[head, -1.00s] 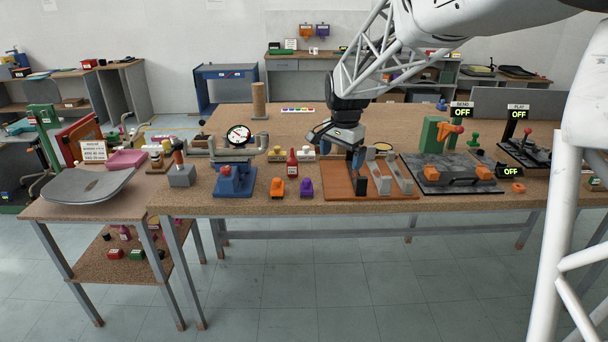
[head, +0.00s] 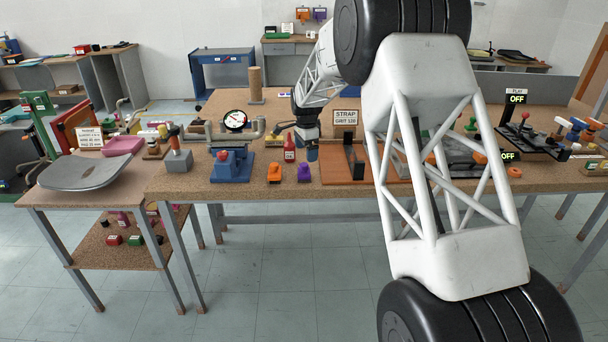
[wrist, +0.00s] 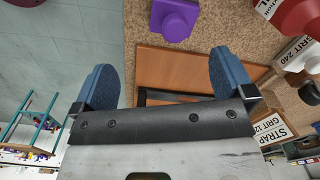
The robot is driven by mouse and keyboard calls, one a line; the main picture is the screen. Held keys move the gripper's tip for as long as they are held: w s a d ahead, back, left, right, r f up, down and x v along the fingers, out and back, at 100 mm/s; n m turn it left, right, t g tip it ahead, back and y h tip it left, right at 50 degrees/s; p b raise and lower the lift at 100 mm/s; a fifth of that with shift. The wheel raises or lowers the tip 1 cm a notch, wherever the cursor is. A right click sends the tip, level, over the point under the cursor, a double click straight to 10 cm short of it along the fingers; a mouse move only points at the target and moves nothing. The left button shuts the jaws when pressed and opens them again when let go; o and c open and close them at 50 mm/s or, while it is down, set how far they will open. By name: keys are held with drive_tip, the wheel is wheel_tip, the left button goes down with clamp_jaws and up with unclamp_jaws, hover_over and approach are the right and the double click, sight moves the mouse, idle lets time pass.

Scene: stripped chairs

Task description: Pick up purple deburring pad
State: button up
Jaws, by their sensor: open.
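The purple deburring pad (head: 304,173) sits near the front edge of the long cork-topped workbench, between an orange pad (head: 274,172) and a brown tray-like board (head: 338,172). In the wrist view the purple pad (wrist: 175,20) shows at the top, beyond the fingertips and between them sideways. My gripper (head: 312,152) hangs just behind and right of the pad, above the bench. In the wrist view my gripper (wrist: 165,78) has its two blue fingers spread wide with nothing between them. The pad is not touched.
A red bottle (head: 290,148) stands just behind the pads. A blue vise-like fixture (head: 233,167) stands to the left. An upright strap sign (head: 346,118) and dark plates rise on the right. The bench's front edge lies close before the pad.

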sight(304, 164)
drive_tip(key=shift+w+a+f+m, duration=0.15)
drive_tip(key=shift+w+a+f, duration=0.15)
drive_tip(key=shift+w+f, duration=0.35)
drive_tip(key=shift+w+a+f+m, duration=0.15)
drive_tip(key=shift+w+a+f, duration=0.15)
drive_tip(key=shift+w+f, duration=0.3)
drive_tip(key=shift+s+f, duration=0.1)
drive_tip(key=shift+s, duration=0.05)
drive_tip(key=shift+f, duration=1.25)
drive_tip(key=shift+s+d+f, duration=0.1)
drive_tip(key=shift+f, duration=1.2)
drive_tip(key=shift+s+d+f, duration=0.1)
drive_tip(key=shift+f, duration=1.2)
drive_tip(key=shift+c, duration=0.2)
drive_tip(key=c, duration=0.8)
drive_tip(key=shift+o, duration=0.2)
drive_tip(key=shift+r, duration=0.1)
